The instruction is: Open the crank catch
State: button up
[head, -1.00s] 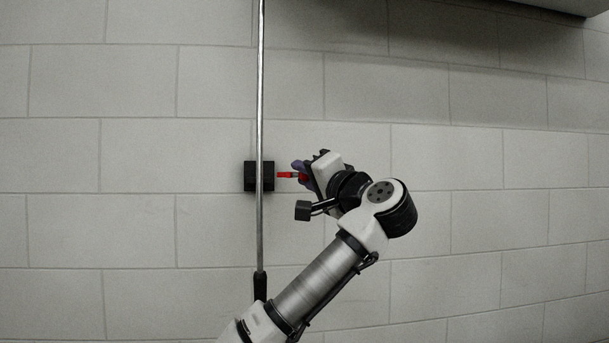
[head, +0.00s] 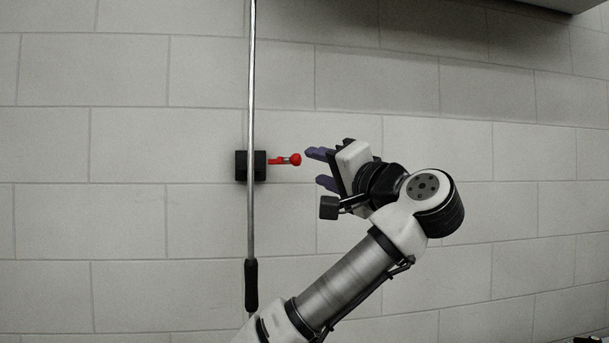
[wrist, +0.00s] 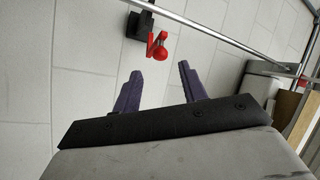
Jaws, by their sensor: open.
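The crank catch is a black block (head: 241,166) on the wall with a red lever that ends in a round red knob (head: 295,159). The lever points right from the block in the head view. In the wrist view the red knob (wrist: 160,53) and lever show beyond the fingertips, with the black block (wrist: 138,26) behind. My gripper (head: 314,169) is open, with its purple fingers apart and empty, just right of the knob and not touching it. The wrist view also shows the open fingers (wrist: 160,75) with nothing between them.
A thin metal rod (head: 251,110) with a black grip (head: 251,285) runs vertically in front of the block. The pale block wall (head: 120,220) is otherwise clear nearby. The wrist view shows a metal rail, a grey box (wrist: 255,90) and brown panels at right.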

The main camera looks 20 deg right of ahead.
jog(key=b+v, duration=0.1)
jog(key=v, duration=0.4)
jog(key=shift+s, duration=0.35)
